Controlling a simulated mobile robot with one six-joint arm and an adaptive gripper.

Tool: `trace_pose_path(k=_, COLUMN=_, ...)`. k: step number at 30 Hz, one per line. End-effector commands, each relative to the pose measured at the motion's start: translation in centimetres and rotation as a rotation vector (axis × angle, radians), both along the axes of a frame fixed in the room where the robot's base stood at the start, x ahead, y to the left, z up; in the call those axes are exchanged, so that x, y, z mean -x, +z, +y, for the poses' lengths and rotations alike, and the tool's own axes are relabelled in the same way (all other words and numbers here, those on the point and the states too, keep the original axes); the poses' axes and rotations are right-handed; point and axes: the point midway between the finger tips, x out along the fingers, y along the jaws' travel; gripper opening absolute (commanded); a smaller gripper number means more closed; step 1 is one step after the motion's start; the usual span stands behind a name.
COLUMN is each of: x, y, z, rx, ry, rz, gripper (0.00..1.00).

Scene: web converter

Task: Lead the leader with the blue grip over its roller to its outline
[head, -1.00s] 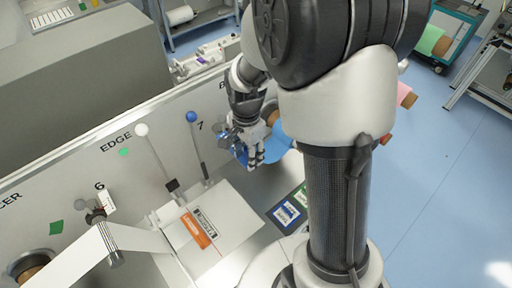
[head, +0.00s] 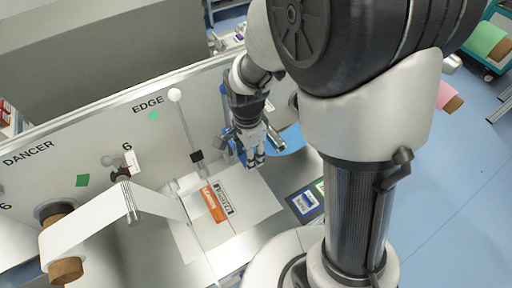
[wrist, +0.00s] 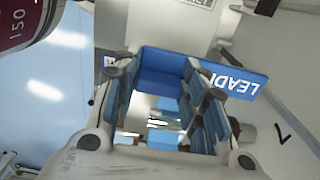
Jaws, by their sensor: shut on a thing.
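My gripper (head: 254,158) is in front of the upright panel, low over the metal deck. It is shut on the blue grip (wrist: 163,72), which shows between its fingers in the wrist view. A blue strip lettered "LEAD…" (wrist: 236,82) extends right from the grip; its end letters are cut off or hidden. A grey metal roller (wrist: 243,132) is beside the fingers, near the number 7; I cannot tell whether the strip touches it. In the head view, blue material (head: 290,141) shows behind and right of my gripper. I cannot make out the leader's outline.
A white web (head: 88,222) runs from a brown-cored roll (head: 66,270) over the roller at 6 (head: 122,176).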

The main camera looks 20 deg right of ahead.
Motion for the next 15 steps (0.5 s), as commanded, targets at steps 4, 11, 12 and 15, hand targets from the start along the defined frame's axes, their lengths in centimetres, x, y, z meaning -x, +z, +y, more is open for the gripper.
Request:
trace_pose_path(k=4, x=0.3, y=-1.3, z=1.1, rx=0.0, ry=0.002, rz=0.0, gripper=0.13)
trace_pose_path(k=11, x=0.8, y=-2.9, z=2.7, rx=0.0, ry=0.002, rz=0.001, gripper=0.13)
trace_pose_path(k=12, x=0.9, y=-3.1, z=3.0, rx=0.0, ry=0.002, rz=0.001, gripper=0.13)
trace_pose_path(k=15, x=1.1, y=-3.8, z=3.7, rx=0.0, ry=0.002, rz=0.001, gripper=0.13)
